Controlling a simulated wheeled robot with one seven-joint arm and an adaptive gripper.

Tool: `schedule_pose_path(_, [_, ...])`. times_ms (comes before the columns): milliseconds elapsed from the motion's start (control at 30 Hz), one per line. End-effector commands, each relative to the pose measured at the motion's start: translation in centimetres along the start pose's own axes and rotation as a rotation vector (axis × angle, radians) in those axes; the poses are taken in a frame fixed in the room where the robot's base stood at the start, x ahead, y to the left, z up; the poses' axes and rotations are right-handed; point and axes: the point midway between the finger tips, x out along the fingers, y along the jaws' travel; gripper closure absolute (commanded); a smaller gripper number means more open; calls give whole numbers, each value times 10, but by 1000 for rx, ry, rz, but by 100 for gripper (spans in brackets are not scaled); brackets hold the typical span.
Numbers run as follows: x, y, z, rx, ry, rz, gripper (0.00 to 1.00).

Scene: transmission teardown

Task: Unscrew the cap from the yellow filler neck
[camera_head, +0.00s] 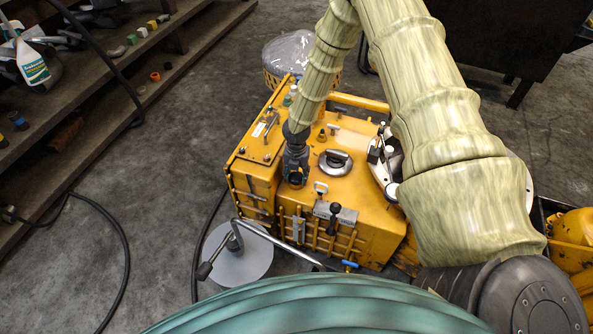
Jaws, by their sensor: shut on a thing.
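A boxy yellow transmission housing (365,205) stands on the floor in the middle. My gripper (296,179) points down at its top, near the front left. The gripper is shut on a small dark piece at its fingertips, which looks like the cap; the fingers hide most of it. The yellow filler neck under it is hidden or too small to make out. I cannot tell whether the cap still touches the neck.
A round silver lid (335,162) with a handle sits right of my gripper. A black-knobbed lever (333,218) stands at the front edge. A round grey stand (237,255) is at front left. Shelves (90,120) with bottles and small parts are at the left; a black hose (125,250) lies on the floor.

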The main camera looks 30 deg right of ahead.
Motion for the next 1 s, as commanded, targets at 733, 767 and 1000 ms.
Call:
schedule_pose_path(733, [-3, -1, -2, -380, 3, 0, 89])
schedule_pose_path(767, [-3, -1, -2, -411, 3, 0, 89])
schedule_pose_path(1000, [1, -1, -2, -527, 2, 0, 89])
